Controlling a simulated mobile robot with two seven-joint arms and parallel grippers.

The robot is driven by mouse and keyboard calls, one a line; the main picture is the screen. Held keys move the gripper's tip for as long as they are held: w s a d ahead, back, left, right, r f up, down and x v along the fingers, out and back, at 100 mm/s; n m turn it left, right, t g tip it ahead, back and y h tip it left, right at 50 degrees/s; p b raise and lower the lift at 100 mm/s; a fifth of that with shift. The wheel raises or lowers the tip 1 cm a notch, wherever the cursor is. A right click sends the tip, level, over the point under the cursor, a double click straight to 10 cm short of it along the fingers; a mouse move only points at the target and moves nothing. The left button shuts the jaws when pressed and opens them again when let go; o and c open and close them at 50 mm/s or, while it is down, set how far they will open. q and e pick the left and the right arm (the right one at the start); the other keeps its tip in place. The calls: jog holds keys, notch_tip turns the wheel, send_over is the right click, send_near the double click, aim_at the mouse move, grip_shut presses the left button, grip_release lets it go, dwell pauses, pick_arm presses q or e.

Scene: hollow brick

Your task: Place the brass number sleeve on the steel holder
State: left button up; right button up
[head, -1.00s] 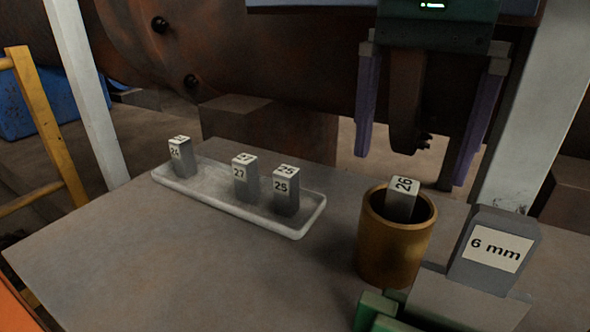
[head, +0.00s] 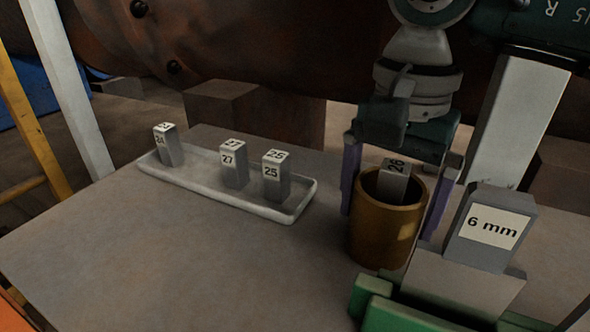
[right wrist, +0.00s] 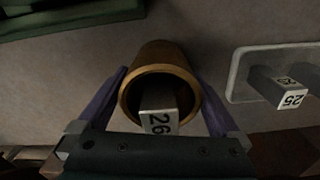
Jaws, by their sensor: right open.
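The brass sleeve (head: 384,236) stands upright on the table, a round open-topped cylinder. A grey number piece marked 26 (head: 394,184) sits inside it, its top above the rim; both also show in the right wrist view, the brass sleeve (right wrist: 160,80) and the 26 piece (right wrist: 157,119). My right gripper (head: 388,226) is open, with one purple finger on each side of the sleeve. Contact with the wall cannot be told. A grey steel block labelled 6 mm (head: 490,229), seemingly the steel holder, stands right of the sleeve. My left gripper is not in view.
Pale tray (head: 233,200) at the back left holds number pieces 27 (head: 234,165), 25 (head: 275,178) and one at its left end (head: 168,147). Green fixture parts (head: 400,316) lie at the front, below the steel block. The table's left and middle are clear.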

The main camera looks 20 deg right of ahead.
jog(key=shift+c, duration=0.2)
grip_shut()
dwell(0.5)
jog(key=shift+r, duration=0.1)
